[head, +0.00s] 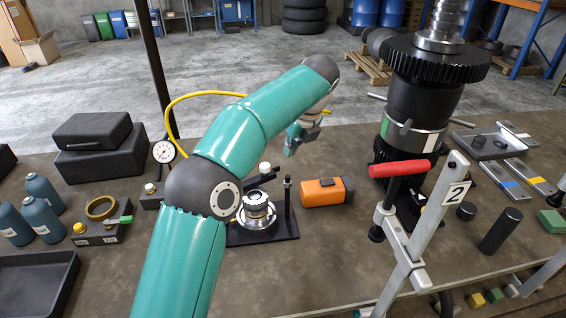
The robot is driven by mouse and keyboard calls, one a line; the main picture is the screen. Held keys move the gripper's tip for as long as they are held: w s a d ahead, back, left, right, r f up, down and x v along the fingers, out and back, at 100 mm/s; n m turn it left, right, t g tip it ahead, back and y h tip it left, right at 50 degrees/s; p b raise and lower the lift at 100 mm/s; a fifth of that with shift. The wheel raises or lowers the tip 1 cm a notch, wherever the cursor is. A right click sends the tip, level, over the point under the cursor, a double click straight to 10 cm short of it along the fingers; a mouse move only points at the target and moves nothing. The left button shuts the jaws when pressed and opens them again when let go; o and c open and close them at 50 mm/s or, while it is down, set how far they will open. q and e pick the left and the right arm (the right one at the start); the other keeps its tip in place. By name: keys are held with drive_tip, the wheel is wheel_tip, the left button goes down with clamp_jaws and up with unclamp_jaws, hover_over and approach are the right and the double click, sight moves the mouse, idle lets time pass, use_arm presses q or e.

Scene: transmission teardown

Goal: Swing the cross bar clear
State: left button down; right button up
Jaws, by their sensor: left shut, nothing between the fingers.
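My left arm reaches up from the bottom, and its left gripper (291,150) is shut and empty above the table, left of the gear column. The tall black gear column (415,100) stands upright at the right. A thin grey rod end (376,97) sticks out on its left and another (461,123) on its right; I cannot tell whether they are one cross bar. A small fixture (285,232) with a black base, upright posts and a silver round part stands below the gripper, partly hidden by my arm. My right gripper is not in view.
A clamp with a red handle (399,168) and a tag "2" stands before the column. Black cases (100,165), a dial gauge (164,151) and bottles (42,193) are at left. Metal plates (526,177) lie at right.

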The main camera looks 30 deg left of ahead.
use_arm(q)
drive_tip(key=x, duration=1)
drive_tip(key=shift+s, duration=0.1)
